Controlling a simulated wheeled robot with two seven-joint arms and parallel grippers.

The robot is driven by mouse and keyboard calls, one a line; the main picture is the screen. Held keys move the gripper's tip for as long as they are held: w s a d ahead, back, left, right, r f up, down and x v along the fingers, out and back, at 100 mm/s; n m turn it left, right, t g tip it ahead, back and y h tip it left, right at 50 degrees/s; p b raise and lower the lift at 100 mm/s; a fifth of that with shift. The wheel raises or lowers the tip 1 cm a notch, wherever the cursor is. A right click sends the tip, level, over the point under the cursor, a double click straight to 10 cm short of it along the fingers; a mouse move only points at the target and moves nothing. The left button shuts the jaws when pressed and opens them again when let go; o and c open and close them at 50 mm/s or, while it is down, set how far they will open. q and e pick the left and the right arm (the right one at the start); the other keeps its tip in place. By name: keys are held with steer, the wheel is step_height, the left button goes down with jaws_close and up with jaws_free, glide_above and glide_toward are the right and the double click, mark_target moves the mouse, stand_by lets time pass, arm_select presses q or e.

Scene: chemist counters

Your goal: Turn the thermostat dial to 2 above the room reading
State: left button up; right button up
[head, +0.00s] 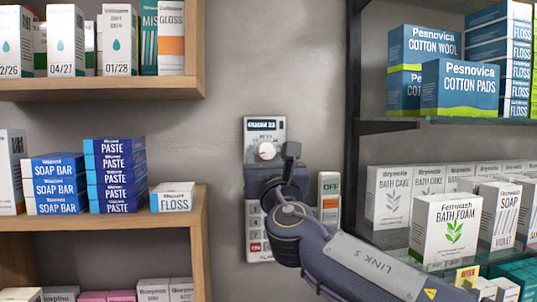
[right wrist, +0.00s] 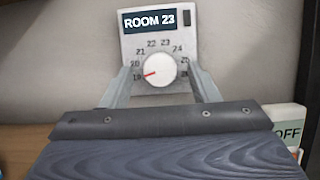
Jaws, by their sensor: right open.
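The thermostat (head: 265,128) is a pale wall panel with a dark display; in the right wrist view its display (right wrist: 163,20) reads ROOM 23. Its round white dial (right wrist: 159,70) also shows in the head view (head: 266,151). The dial's red pointer points left and slightly down, at about 19 on the printed scale, which runs from 19 to about 26. My right gripper (head: 280,160) is in front of the thermostat's lower part. In the wrist view its fingers (right wrist: 161,78) are open, one on each side of the dial, with gaps to it. My left gripper is out of view.
Below the thermostat is a white keypad panel (head: 258,247), partly behind my gripper. A switch plate marked OFF (head: 329,188) is close on the right. Wooden shelves (head: 100,88) with boxes stand left; a dark-framed shelf unit (head: 353,100) stands right. Bare wall lies between.

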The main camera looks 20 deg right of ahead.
steer(key=c, duration=1)
steer(key=shift+f+m, duration=0.1)
steer(key=shift+m, duration=0.3)
